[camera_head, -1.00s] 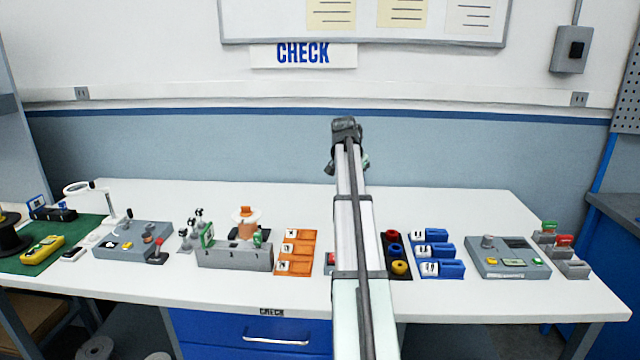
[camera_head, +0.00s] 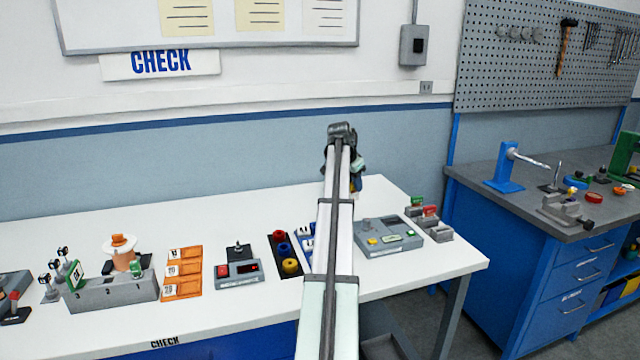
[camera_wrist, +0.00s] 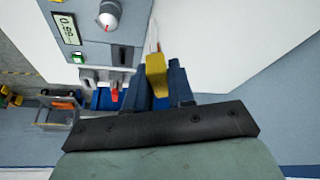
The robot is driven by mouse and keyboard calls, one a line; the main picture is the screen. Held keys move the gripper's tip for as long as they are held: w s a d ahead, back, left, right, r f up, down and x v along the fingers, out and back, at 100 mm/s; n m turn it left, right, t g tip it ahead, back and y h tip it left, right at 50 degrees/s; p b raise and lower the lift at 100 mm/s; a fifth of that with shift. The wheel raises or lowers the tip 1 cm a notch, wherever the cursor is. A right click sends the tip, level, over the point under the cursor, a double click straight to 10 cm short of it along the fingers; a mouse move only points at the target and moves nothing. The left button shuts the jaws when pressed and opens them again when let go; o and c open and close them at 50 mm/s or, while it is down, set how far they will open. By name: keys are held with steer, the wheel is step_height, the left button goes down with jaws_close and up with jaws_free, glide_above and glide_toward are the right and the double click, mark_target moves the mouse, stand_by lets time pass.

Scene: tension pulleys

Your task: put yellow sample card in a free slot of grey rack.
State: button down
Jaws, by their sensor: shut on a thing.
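In the wrist view, my gripper (camera_wrist: 158,95) is shut on the yellow sample card (camera_wrist: 156,75), which sticks out between its blue fingers. In the head view, my gripper (camera_head: 356,180) is up over the far right end of the white table, partly hidden behind my arm. A long grey rack (camera_head: 112,296) stands at the left of the table with a green piece in its top and a green sign at its left end. Its individual slots are too small to tell. My gripper is far to the right of it.
A grey meter (camera_head: 389,238) stands below my gripper, with small grey holders (camera_head: 441,232) bearing green and red pieces to its right. Orange trays (camera_head: 183,275), a small grey device (camera_head: 238,275) and a black spool tray (camera_head: 290,267) stand between the rack and my arm.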

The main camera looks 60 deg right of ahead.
steer(key=s+d+f+m+g+y, duration=0.15)
steer(key=s+d, duration=0.35)
steer(key=s, duration=1)
steer(key=s+d+m+h, duration=0.1)
steer(key=s+d+m, duration=0.25)
steer(key=s, duration=1.15)
steer(key=shift+y, duration=0.25)
steer(key=shift+d+f, duration=0.15)
steer(key=shift+f, duration=1.15)
steer(key=shift+d+f, duration=0.1)
steer(key=shift+f, duration=1.2)
steer(key=shift+f, duration=2.1)
steer(key=c, duration=0.9)
jaws_free()
steer(key=shift+o, duration=0.5)
steer(key=shift+o, duration=1.2)
steer(key=shift+r, duration=0.1)
